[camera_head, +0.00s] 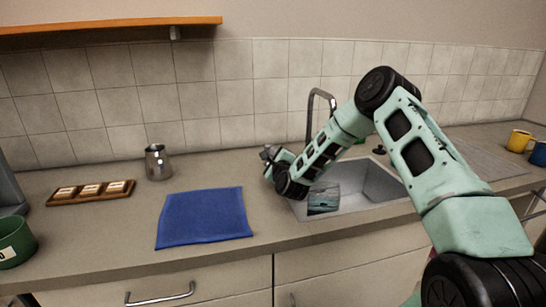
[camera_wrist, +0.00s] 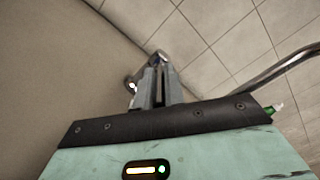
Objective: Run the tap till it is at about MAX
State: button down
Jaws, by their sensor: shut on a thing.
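The tap's curved metal spout (camera_head: 318,92) rises behind the sink (camera_head: 372,188); it also shows at the right of the wrist view (camera_wrist: 285,65). No water stream can be made out. My gripper (camera_head: 268,153) is left of the tap, above the counter by the sink's left end. In the wrist view my gripper (camera_wrist: 158,84) is shut on a small shiny metal part (camera_wrist: 157,58), mostly hidden by the fingers; I cannot tell what it belongs to. A blue-grey patterned patch (camera_head: 323,198) lies in the basin, partly behind my arm. No MAX mark is readable.
A steel jug (camera_head: 158,163) stands upright on the counter, left of my gripper. A blue cloth (camera_head: 205,217) lies in front. A wooden tray (camera_head: 90,192) and a green pot (camera_head: 14,243) are at left. Yellow (camera_head: 518,140) and blue (camera_head: 538,153) mugs stand far right.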

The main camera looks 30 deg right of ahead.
jog(key=shift+w+a+m+g+h+b, duration=0.1)
jog(key=shift+a+m+g+h+b, duration=0.25)
jog(key=shift+m+h, duration=0.4)
jog(key=c, duration=1.5)
grip_release()
jog(key=b+v, duration=0.3)
jog(key=v, duration=1.4)
jog(key=shift+a+f, duration=0.15)
jog(key=shift+a, duration=0.05)
